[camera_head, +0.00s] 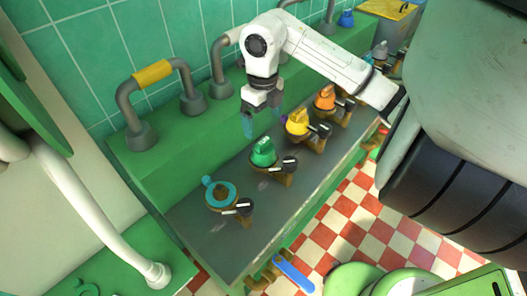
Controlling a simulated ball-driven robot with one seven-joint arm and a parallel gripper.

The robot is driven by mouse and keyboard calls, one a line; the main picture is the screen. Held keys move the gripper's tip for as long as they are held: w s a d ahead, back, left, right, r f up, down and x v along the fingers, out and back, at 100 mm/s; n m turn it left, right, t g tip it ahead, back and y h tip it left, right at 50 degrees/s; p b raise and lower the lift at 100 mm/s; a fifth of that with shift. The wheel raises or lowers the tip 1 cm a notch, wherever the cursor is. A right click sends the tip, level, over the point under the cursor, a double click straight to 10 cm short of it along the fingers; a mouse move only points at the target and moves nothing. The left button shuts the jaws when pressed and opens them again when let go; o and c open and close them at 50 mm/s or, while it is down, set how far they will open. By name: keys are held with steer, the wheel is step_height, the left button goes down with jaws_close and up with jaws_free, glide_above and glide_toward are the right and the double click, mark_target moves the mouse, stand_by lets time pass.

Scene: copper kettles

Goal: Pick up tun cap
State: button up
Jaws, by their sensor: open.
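Several coloured cap-like pieces sit in a row on brass fittings along the grey counter top (228,242). They include a green one (263,152), a yellow one (298,122) and an orange one (325,98). I cannot tell which of them is the tun cap. The nearest fitting carries a flat blue ring (221,194) with a dark centre. My gripper (263,123) points down above the counter, behind the green and yellow pieces. Its fingers are apart, and I see nothing held between them.
Black handles (289,163) stick out beside the caps. Grey pipes, one with a yellow band (152,74), rise from the green ledge (175,133) behind. A blue-handled tap (293,273) projects at the counter's front. Checkered floor (365,205) lies open to the right.

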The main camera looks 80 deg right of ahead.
mark_target(264, 141)
step_height(264, 141, down, 6)
steer(key=shift+r+p, duration=0.2)
steer(key=shift+p, duration=0.1)
steer(key=shift+s+a+f+p, duration=0.1)
steer(key=shift+f+p, duration=0.25)
steer(key=shift+f, duration=0.95)
steer(key=shift+s+a+f+p, duration=0.1)
steer(key=shift+f+p, duration=0.2)
steer(key=shift+f, duration=1)
steer(key=shift+c, duration=0.3)
steer(key=c, duration=0.7)
steer(key=shift+c, duration=0.4)
steer(key=shift+r, duration=0.1)
